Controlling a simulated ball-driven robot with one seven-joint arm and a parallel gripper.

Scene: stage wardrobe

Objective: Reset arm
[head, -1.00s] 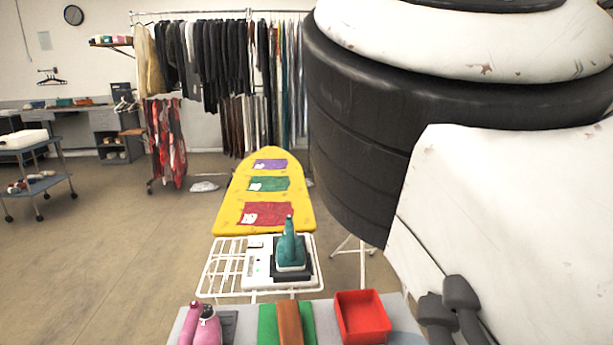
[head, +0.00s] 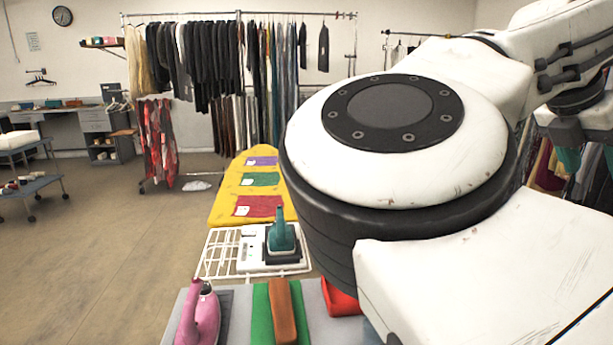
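My arm fills the right half of the head view, with a large white and black joint in front. It is folded back and raised, with its far links at the upper right. My gripper (head: 588,157) hangs at the right edge, pointing down. Its two fingers appear apart with nothing between them, so it looks open and empty. My arm hides part of the ironing area and the clothes behind it.
A yellow ironing board (head: 226,207) carries purple, green and red cloths. In front, a grey table (head: 238,327) holds a pink iron (head: 202,315), a brown block (head: 283,315) and a red tray (head: 338,300).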

